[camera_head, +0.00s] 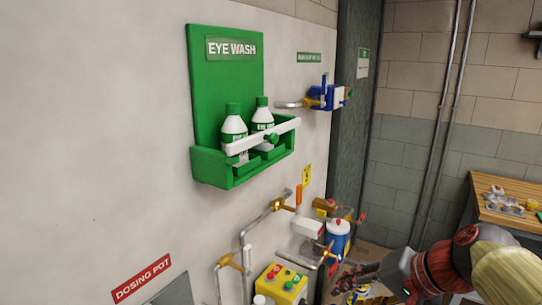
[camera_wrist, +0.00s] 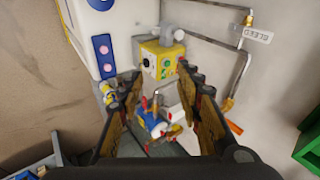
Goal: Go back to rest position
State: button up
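My gripper (camera_head: 362,275) is at the lower right of the head view, at the end of my arm. It is in front of the wall with the pipes and the yellow control box. In the wrist view my gripper (camera_wrist: 160,72) shows two dark fingers spread apart with nothing held between them. Beyond the gap, apart from the fingers, are a blue and white device with red parts (camera_wrist: 152,122) and the yellow box (camera_wrist: 160,60). The head view shows the fingers only small and partly against clutter.
A green eye wash station (camera_head: 225,80) with two bottles hangs on the left wall. Pipes (camera_head: 245,255), a yellow control box (camera_head: 280,285) and a blue and white canister (camera_head: 338,238) are below it. A wooden table (camera_head: 500,205) with small items stands at right.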

jog(key=s+d+f+n+h+p, duration=0.1)
jog(key=s+f+n+h, duration=0.1)
jog(key=s, duration=0.4)
jog(key=s+f+n+h, duration=0.3)
jog(key=s+f+n, duration=0.1)
jog(key=s, duration=0.3)
jog(key=shift+s+d+p, duration=0.2)
jog(key=shift+d+p, duration=0.15)
jog(key=shift+d, duration=0.05)
jog(key=shift+c, duration=0.6)
